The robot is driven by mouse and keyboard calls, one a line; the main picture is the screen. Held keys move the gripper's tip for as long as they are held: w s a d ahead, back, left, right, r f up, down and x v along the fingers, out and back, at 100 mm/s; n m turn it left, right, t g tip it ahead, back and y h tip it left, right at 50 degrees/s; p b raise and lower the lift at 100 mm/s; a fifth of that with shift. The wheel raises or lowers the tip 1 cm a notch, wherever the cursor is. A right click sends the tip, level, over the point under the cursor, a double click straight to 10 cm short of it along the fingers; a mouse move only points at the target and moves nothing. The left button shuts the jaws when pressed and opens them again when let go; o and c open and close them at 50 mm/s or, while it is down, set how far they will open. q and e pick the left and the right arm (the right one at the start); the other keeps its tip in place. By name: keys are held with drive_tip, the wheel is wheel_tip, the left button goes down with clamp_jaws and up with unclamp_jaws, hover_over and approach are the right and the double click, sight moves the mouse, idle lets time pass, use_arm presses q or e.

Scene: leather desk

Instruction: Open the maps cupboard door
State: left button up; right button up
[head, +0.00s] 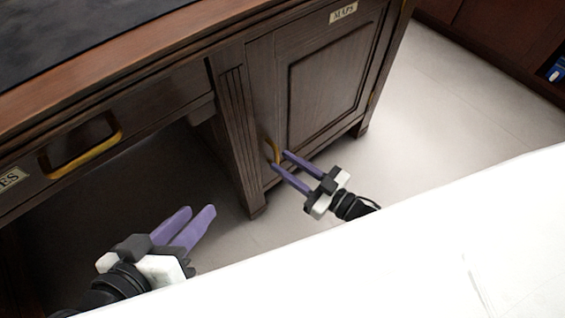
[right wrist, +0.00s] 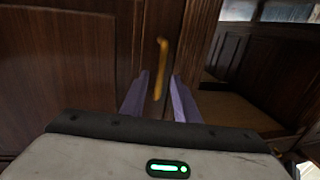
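The maps cupboard door (head: 325,77) is a dark wood panel in the desk's right pedestal, under a label reading MAPS (head: 343,12). It looks shut. Its brass handle (head: 273,148) is near the door's left edge. My right gripper (head: 279,160) is open, with its purple fingertips at the handle's lower part. In the right wrist view the handle (right wrist: 161,66) stands upright, and its lower end lies between the two fingers. I cannot tell whether they touch it. My left gripper (head: 198,216) is open and empty, low at the left, away from the door.
A drawer (head: 110,115) with a brass handle (head: 83,154) is at the left of the desk. The dark desk top (head: 70,35) is above. Pale floor (head: 430,110) lies clear right of the pedestal. Dark wood furniture (head: 500,38) stands at the top right.

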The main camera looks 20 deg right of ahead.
drive_tip(key=shift+x, duration=0.85)
clamp_jaws()
drive_tip(key=shift+s, duration=0.1)
